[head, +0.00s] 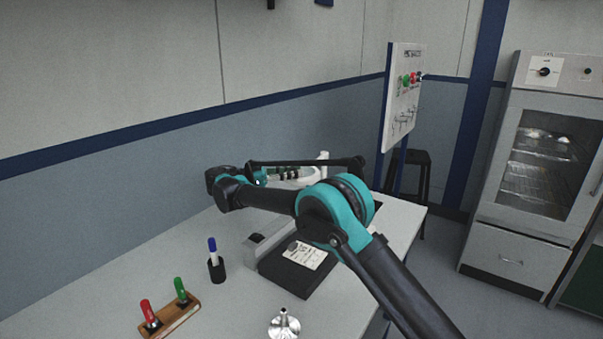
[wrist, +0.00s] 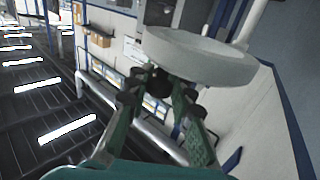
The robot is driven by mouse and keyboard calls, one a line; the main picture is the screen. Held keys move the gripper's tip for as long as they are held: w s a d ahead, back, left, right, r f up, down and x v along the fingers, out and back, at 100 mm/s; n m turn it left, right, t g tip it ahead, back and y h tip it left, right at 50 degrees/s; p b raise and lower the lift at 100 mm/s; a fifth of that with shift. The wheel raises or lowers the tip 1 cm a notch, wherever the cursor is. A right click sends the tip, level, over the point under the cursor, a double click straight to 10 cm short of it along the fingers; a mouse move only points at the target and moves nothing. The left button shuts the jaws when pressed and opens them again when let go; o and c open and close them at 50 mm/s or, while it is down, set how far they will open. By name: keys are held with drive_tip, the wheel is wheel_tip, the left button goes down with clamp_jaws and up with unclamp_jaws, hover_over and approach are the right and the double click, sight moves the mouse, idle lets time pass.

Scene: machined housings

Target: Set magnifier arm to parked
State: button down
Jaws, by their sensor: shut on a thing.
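The magnifier's round white head (head: 304,178) is above the far part of the bench, partly hidden behind my arm. In the wrist view the white head (wrist: 200,58) fills the upper middle, and a pale arm rises from its right side. My gripper (head: 285,175) is at the left side of the head. In the wrist view its fingertips (wrist: 158,92) are closed around a small dark grip (wrist: 160,78) at the head's near rim. A thin dark bar (head: 305,162) runs behind my arm; I cannot tell whether it belongs to the magnifier.
On the bench (head: 120,285) are a black pad with a paper (head: 303,256), a pen cup (head: 216,268), a wooden block (head: 172,318) with red and green tools, and a metal cone (head: 284,323). A board (head: 402,95) and a stool (head: 420,175) stand beyond.

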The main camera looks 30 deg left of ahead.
drive_tip(key=shift+a, duration=0.1)
idle(0.3)
drive_tip(key=c, duration=1.3)
unclamp_jaws()
wheel_tip(320, 180, up, 10)
